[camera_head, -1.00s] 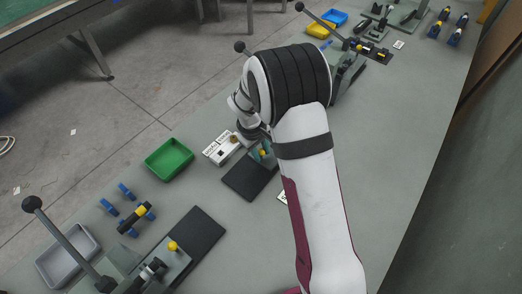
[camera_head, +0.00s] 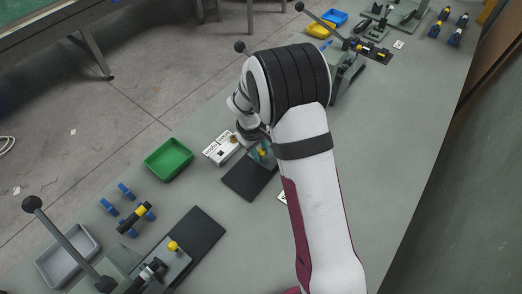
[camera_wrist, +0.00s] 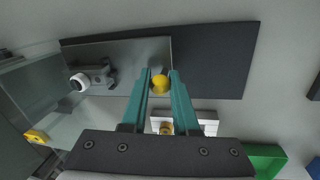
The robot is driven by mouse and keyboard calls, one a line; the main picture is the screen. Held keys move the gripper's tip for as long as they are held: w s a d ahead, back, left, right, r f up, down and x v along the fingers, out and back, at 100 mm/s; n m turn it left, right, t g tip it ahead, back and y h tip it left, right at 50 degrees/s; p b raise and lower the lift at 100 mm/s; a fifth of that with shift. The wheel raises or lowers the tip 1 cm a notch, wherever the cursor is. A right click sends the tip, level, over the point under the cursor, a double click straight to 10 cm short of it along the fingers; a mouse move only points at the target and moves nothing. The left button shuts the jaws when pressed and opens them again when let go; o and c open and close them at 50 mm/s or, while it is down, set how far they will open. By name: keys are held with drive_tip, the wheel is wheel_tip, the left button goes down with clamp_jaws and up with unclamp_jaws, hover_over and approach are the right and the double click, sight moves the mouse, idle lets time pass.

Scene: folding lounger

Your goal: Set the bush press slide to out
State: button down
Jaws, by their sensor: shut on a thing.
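The press slide at my gripper is a flat grey plate (camera_wrist: 125,62) with a yellow knob (camera_wrist: 160,84) near its right end in the wrist view. It lies over a dark base plate (camera_wrist: 222,60), whose right part is bare. My gripper (camera_wrist: 160,78) has its two teal fingers on either side of the knob, shut on it. A grey fixture with a white-ended round part (camera_wrist: 80,82) sits at the plate's left. In the head view the yellow knob (camera_head: 263,152) and base plate (camera_head: 247,181) show beside my arm, which hides most of this press.
A white labelled block (camera_head: 221,149) and green tray (camera_head: 169,159) lie left of the press. Another lever press with a yellow-knobbed slide (camera_head: 173,246) stands at the front left, near a grey tray (camera_head: 68,256) and blue parts (camera_head: 108,207). The bench right of my arm is clear.

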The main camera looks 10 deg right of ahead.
drive_tip(key=s+a, duration=0.9)
drive_tip(key=shift+s+a, duration=0.25)
drive_tip(key=c, duration=0.7)
unclamp_jaws()
drive_tip(key=shift+r, duration=0.1)
drive_tip(key=r, duration=0.5)
drive_tip(key=s+a+r, duration=0.1)
drive_tip(key=r, duration=0.4)
drive_tip(key=a+r, duration=0.1)
drive_tip(key=r, duration=0.4)
drive_tip(key=shift+s+a+r, duration=0.15)
drive_tip(key=shift+s+a, duration=0.05)
drive_tip(key=shift+s, duration=0.1)
